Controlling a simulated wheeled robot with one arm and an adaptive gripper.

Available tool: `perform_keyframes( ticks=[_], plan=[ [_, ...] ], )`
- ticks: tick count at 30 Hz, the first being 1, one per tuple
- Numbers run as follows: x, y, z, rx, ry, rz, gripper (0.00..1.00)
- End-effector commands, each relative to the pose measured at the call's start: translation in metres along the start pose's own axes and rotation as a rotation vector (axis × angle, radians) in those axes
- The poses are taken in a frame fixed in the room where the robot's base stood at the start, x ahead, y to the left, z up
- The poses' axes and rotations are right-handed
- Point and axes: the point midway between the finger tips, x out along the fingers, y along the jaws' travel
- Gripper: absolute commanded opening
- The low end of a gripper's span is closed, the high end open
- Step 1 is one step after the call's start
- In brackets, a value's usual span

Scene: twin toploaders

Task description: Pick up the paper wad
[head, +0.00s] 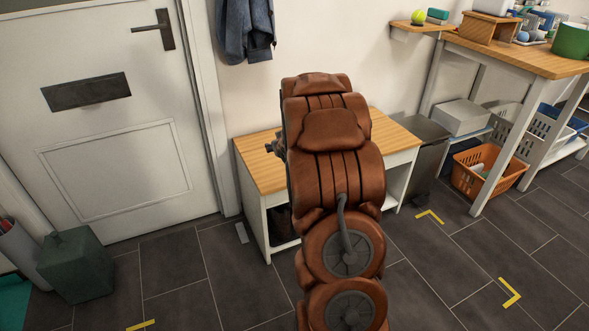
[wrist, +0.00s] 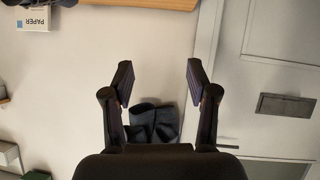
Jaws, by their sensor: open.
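No paper wad can be made out in either view. My gripper (wrist: 160,82) is open in the wrist view, with its two dark fingers apart and nothing between them. Beyond the fingers are a pale wall and a dark hanging coat (wrist: 152,122). In the head view my brown arm fills the middle and covers much of the low wooden-topped bench (head: 258,166), so part of its top is hidden.
A white door (head: 115,165) stands at left, with a dark green bin (head: 76,265) before it. At right are a workbench (head: 530,58), an orange crate (head: 488,172) and a grey bin (head: 427,150). A box marked PAPER (wrist: 33,20) shows in the wrist view. Dark floor is open at lower right.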

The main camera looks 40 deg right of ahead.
Motion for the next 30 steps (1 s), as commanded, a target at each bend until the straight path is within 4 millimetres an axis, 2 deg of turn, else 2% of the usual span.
perform_keyframes(
  ticks=[1,6,12,16,23,30],
  plan=[
    [0.021,0.009,0.022,0.011,0.033,0.0,0.58],
    [0.063,0.037,0.053,0.042,0.177,-0.015,0.58],
    [0.096,0.065,0.092,0.083,0.349,-0.039,0.58],
    [0.105,0.078,0.112,0.109,0.435,-0.054,0.58],
    [0.109,0.088,0.124,0.129,0.514,-0.067,0.58],
    [0.123,0.088,0.116,0.129,0.522,-0.067,0.58]
  ],
)
